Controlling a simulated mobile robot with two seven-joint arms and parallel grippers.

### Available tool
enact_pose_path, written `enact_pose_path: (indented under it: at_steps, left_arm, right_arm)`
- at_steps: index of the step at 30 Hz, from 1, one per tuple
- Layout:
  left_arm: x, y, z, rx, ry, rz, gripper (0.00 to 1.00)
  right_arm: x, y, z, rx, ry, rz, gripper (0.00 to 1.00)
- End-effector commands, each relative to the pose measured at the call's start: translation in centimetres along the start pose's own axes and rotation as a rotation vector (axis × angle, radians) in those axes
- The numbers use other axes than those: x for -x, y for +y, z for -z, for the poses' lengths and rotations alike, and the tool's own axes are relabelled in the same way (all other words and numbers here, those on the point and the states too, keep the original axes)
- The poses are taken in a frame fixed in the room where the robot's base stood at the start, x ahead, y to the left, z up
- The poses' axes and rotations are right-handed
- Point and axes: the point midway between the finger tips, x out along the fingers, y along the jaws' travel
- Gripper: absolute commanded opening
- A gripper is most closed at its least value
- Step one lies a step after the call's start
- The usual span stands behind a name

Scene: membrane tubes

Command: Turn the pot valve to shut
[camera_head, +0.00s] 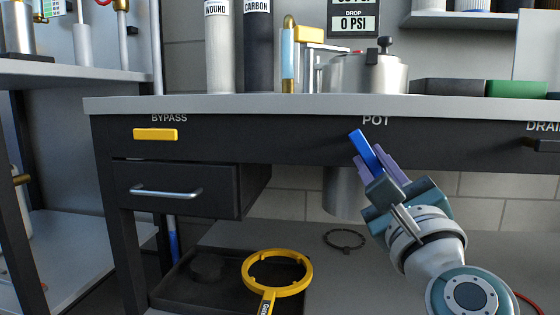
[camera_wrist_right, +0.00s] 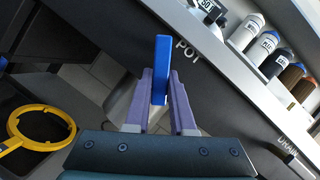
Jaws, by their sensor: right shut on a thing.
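The pot valve's blue lever handle (camera_head: 365,150) is on the dark front panel of the bench, just below the "POT" label (camera_head: 376,120). It sits tilted, its upper end to the left, neither level nor upright. My right gripper (camera_head: 372,165) is shut on the blue handle, its purple fingers on either side of it. In the right wrist view the blue handle (camera_wrist_right: 161,70) stands between the two fingers (camera_wrist_right: 160,105). The handle's lower end and pivot are hidden by the fingers. My left gripper is not in view.
A yellow bypass handle (camera_head: 155,134) lies level at the left of the panel. A dark drain handle (camera_head: 546,146) is at the far right. A drawer (camera_head: 175,187) is below the bypass. A yellow ring wrench (camera_head: 278,254) lies on the lower shelf. A steel pot (camera_head: 362,75) stands on the bench top.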

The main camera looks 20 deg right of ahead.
Motion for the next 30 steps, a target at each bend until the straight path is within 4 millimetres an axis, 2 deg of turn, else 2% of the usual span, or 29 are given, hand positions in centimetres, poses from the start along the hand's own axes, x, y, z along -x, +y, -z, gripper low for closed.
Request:
enact_pose_path:
  at_steps: [8,14,20,30]
  left_arm:
    - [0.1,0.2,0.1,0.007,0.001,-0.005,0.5]
    - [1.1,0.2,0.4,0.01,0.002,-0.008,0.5]
    - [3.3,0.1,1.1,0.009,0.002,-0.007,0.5]
    - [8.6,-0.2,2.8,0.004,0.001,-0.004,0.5]
  right_arm:
    - [0.0,-0.1,0.0,0.005,0.0,-0.002,0.0]
    - [-0.1,-0.5,-0.2,0.053,0.0,-0.02,0.0]
    - [-0.2,-1.2,-0.5,0.167,0.001,-0.069,0.0]
    - [-0.5,-2.5,-1.1,0.456,0.002,-0.189,0.0]
